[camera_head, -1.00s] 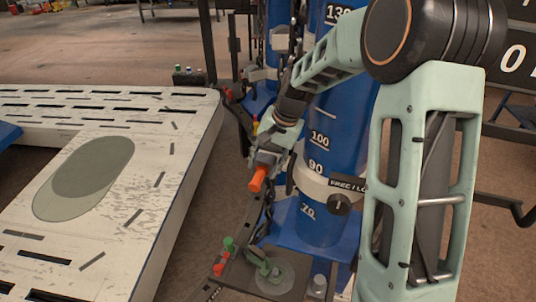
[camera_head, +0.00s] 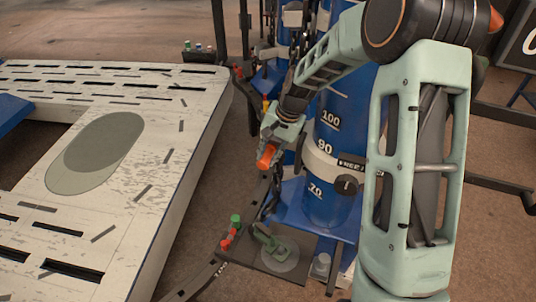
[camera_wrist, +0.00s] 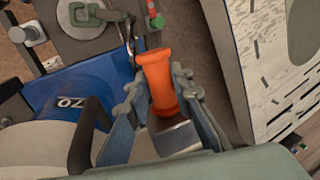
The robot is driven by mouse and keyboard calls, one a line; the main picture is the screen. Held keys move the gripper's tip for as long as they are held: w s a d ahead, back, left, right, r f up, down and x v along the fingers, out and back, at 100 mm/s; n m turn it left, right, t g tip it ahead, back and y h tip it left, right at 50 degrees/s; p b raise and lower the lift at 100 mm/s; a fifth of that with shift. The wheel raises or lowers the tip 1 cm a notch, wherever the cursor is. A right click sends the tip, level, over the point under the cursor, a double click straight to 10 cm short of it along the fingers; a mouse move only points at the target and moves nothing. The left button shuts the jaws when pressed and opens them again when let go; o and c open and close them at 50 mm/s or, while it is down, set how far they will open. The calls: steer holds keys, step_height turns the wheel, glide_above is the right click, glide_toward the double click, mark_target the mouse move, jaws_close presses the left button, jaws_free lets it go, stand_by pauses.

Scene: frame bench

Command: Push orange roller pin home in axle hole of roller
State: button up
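My gripper (camera_head: 274,144) is in front of the blue column, above the dark plate. In the wrist view its two fingers (camera_wrist: 163,105) stand on either side of the orange roller pin (camera_wrist: 158,80) and appear closed on it. The pin is spool-shaped, with a flared end pointing away from the palm. It also shows as an orange piece in the head view (camera_head: 266,156), at the gripper's tip. A grey block (camera_wrist: 178,138) lies behind the pin between the fingers. I cannot make out the roller or its axle hole for certain in either view.
A blue column (camera_head: 325,190) with number marks stands close beside the gripper. Below are a dark plate (camera_head: 300,268) with a green clamp (camera_head: 268,240), and red (camera_head: 226,244) and green knobs (camera_head: 235,219). A pale slotted bench (camera_head: 150,165) lies to the left.

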jaws_close()
steer(key=shift+w+d, duration=0.1)
steer(key=shift+w, duration=0.1)
steer(key=o, duration=0.8)
jaws_free()
